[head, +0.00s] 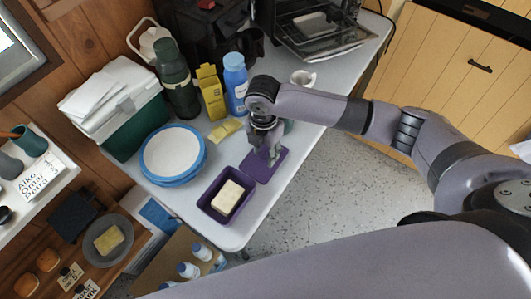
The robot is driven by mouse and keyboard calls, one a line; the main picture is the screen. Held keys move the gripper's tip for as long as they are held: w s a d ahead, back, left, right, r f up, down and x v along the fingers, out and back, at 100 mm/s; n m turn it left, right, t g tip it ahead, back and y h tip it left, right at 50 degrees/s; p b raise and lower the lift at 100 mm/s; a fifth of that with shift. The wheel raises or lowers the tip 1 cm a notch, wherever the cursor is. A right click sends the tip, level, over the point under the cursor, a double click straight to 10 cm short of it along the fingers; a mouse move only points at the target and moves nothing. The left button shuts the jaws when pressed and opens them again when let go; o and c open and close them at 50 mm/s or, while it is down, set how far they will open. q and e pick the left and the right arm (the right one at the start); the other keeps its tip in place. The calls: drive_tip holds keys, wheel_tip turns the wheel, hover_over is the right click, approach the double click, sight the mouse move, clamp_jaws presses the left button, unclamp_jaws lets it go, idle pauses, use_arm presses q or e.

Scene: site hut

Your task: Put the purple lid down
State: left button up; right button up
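The purple lid (264,172) shows flat at the front edge of the white table, just beyond the purple box. My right gripper (268,154) points down over the lid, its fingertips at or close to the lid's top. The fingers and the hand cover part of the lid, and I cannot tell whether they grip it or whether it touches the table. The open purple box (210,207) stands nearer, with a pale yellow block (228,197) inside. My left gripper is not in view.
Blue-rimmed plates (172,155) are stacked left of the box. A white cup (303,79) and a toaster oven (315,30) are farther back.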

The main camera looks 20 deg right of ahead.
sight(264, 156)
wheel_tip(264, 156, up, 10)
drive_tip(key=shift+r, duration=0.25)
drive_tip(key=shift+w+a, duration=0.1)
idle(0.5)
